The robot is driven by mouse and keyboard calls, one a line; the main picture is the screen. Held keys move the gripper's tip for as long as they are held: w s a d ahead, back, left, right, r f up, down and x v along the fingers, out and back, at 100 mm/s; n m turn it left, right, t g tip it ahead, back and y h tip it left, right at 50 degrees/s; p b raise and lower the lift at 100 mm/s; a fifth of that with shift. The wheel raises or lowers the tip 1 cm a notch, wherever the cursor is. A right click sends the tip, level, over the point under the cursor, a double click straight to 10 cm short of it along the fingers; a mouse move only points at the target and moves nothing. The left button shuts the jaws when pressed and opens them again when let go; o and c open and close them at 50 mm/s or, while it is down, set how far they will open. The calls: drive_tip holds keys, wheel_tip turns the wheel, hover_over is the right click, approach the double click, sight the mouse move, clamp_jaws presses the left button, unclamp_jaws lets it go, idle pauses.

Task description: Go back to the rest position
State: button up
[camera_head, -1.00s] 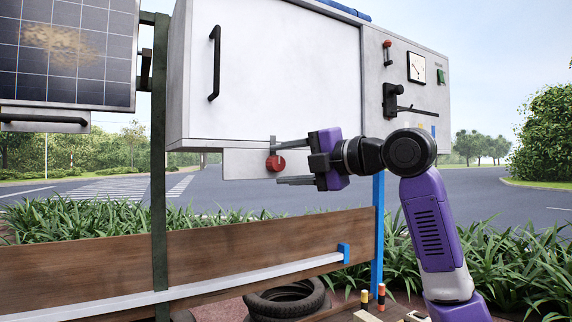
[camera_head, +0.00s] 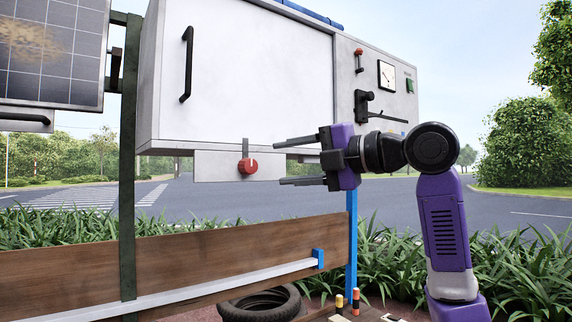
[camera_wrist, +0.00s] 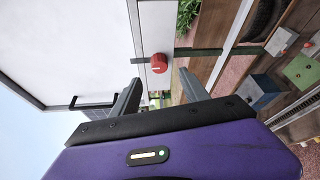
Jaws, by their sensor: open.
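My gripper (camera_head: 280,163) is purple and black, with two long dark fingers spread apart and nothing between them. In the head view it points left, to the right of a red knob (camera_head: 248,166) on a pale plate (camera_head: 212,167) under the white cabinet, with a gap between the fingertips and the knob. The wrist view also shows the red knob (camera_wrist: 159,63) ahead, beyond and between the two fingers (camera_wrist: 160,90). My arm is bent at the right of the head view.
The white cabinet (camera_head: 240,75) has a black handle, and its right side panel (camera_head: 365,75) carries a gauge, a lever and a green switch. A solar panel (camera_head: 50,55) is at the left. Open road lies behind.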

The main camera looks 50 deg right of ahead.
idle(0.4)
wheel_tip(320, 180, up, 7)
drive_tip(key=s+d+m+t+h, duration=0.1)
drive_tip(key=d+m+t, duration=0.1)
drive_tip(key=m+t, duration=0.3)
wheel_tip(320, 180, down, 21)
drive_tip(key=d+m+t+h, duration=0.1)
drive_tip(key=d+m+h, duration=0.1)
drive_tip(key=m+h, duration=1.2)
drive_tip(key=s+a+f+m+g+y, duration=0.1)
drive_tip(key=a+f+m, duration=0.25)
drive_tip(key=f, duration=0.25)
drive_tip(key=s+a+f+m+g+y, duration=0.1)
drive_tip(key=a+f+m, duration=0.1)
drive_tip(key=f+m, duration=0.35)
drive_tip(key=s+a+f+n+g+y, duration=0.1)
drive_tip(key=s+a+f+y, duration=0.1)
drive_tip(key=s+a+f, duration=0.6)
drive_tip(key=s+a+f+n+y, duration=0.1)
drive_tip(key=s+a+f+y, duration=0.15)
drive_tip(key=a+f, duration=0.55)
drive_tip(key=s+a+f+n+g+y, duration=0.2)
drive_tip(key=s+a+f+y, duration=0.1)
drive_tip(key=s+f, duration=0.4)
drive_tip(key=s+a+f+n+g+y, duration=0.2)
drive_tip(key=s+a+f, duration=0.4)
drive_tip(key=s, duration=0.5)
drive_tip(key=shift+s+a+f+n+g+y, duration=0.15)
drive_tip(key=shift+s+f+n+g+y, duration=0.15)
drive_tip(key=shift+g+y, duration=0.45)
